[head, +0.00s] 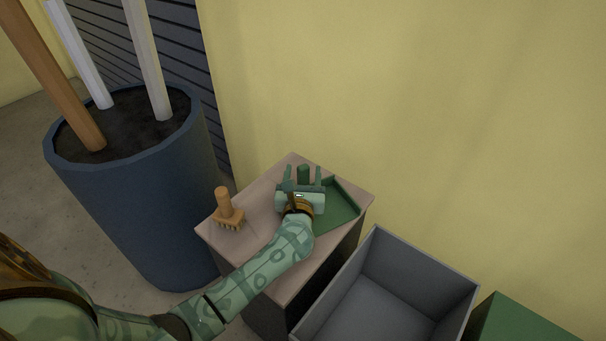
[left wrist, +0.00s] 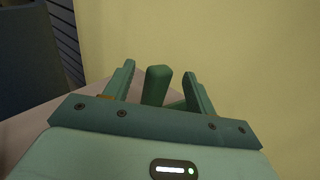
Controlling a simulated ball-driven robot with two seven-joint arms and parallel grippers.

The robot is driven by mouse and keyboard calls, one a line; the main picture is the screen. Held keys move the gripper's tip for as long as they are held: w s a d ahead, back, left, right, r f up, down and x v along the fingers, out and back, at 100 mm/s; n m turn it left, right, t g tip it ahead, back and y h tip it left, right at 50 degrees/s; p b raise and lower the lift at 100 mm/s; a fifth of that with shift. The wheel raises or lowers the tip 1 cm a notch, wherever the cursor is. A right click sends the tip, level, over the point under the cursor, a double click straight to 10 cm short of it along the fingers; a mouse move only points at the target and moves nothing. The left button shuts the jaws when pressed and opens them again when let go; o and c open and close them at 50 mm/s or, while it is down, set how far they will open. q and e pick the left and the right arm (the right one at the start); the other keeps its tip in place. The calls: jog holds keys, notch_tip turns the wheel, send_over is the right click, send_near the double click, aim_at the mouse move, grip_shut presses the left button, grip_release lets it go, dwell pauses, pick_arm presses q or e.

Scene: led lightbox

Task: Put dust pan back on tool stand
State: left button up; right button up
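The green dust pan (head: 341,205) lies on top of a small stand (head: 257,196) with a pale top, against the yellow wall. Its handle (head: 303,174) points up toward the back of the stand. My left gripper (head: 303,178) is over the pan with its fingers on either side of the handle. In the left wrist view the green handle (left wrist: 156,85) stands between the two open fingers (left wrist: 160,88), with gaps showing on both sides. The gripper hides part of the pan. My right gripper is not in view.
A wooden brush (head: 228,211) stands on the left part of the stand. A grey open bin (head: 388,290) is at the front right, with a green box (head: 520,322) beside it. A large blue pot (head: 135,195) with poles stands to the left.

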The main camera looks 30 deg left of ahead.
pick_arm(q)
jog(key=shift+r, duration=0.25)
jog(key=p+v, duration=0.2)
jog(key=v, duration=0.9)
jog(key=shift+s+d+f, duration=0.1)
jog(key=shift+s+d, duration=0.15)
jog(key=shift+s, duration=0.25)
